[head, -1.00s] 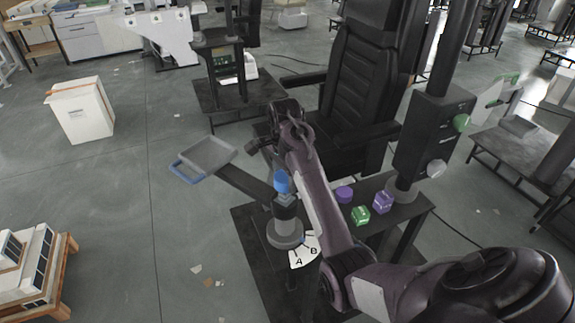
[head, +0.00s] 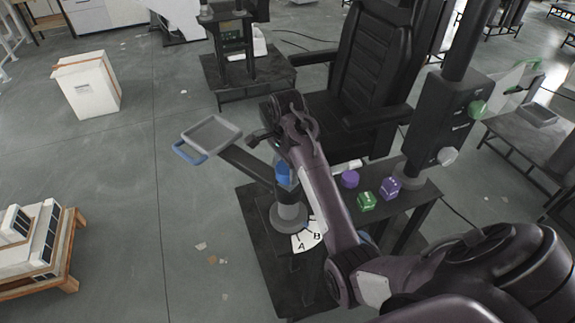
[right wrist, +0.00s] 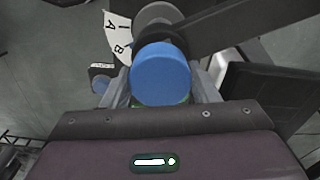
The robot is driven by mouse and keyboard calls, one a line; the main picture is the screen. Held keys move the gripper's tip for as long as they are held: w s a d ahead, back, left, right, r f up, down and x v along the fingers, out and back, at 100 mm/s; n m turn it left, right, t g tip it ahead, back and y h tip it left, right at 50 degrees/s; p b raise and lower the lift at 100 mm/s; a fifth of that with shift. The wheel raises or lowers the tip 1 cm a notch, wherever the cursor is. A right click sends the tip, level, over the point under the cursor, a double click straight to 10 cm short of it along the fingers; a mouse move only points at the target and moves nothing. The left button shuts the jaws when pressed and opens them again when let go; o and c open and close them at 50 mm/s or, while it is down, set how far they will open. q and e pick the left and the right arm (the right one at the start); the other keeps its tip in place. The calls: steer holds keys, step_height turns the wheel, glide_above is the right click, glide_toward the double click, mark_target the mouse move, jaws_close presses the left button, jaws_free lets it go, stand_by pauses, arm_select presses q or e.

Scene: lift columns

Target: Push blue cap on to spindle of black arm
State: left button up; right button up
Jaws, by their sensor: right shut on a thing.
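The blue cap (head: 283,172) is at the top of the column where the black arm (head: 245,165) meets its round grey base (head: 289,217). My right gripper (right wrist: 160,82) is shut on the blue cap (right wrist: 162,72), one finger on each side of it, in the right wrist view. The cap is in line with the dark hub below it. The spindle is hidden under the cap, and I cannot tell how far down the cap sits. The black arm carries a grey tray with a blue handle (head: 189,153) at its far end. My left gripper is not in view.
A white dial with letters (head: 309,236) lies beside the base. Purple and green pieces (head: 367,201) sit on the dark bench to the right. A black chair (head: 372,80) stands behind, and a black column box with green and white knobs (head: 440,120) stands right.

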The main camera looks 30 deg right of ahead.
steer(key=shift+f, duration=0.15)
steer(key=shift+a, duration=0.2)
steer(key=shift+d+f, duration=0.45)
steer(key=shift+d, duration=0.1)
stand_by(0.3)
steer(key=shift+f, duration=0.1)
steer(key=shift+a+f, duration=0.1)
steer(key=shift+f, duration=0.2)
steer(key=shift+s+f, duration=0.1)
steer(key=shift+f, duration=0.25)
stand_by(1.6)
steer(key=o, duration=1.1)
steer(key=shift+o, duration=0.2)
steer(key=o, duration=0.4)
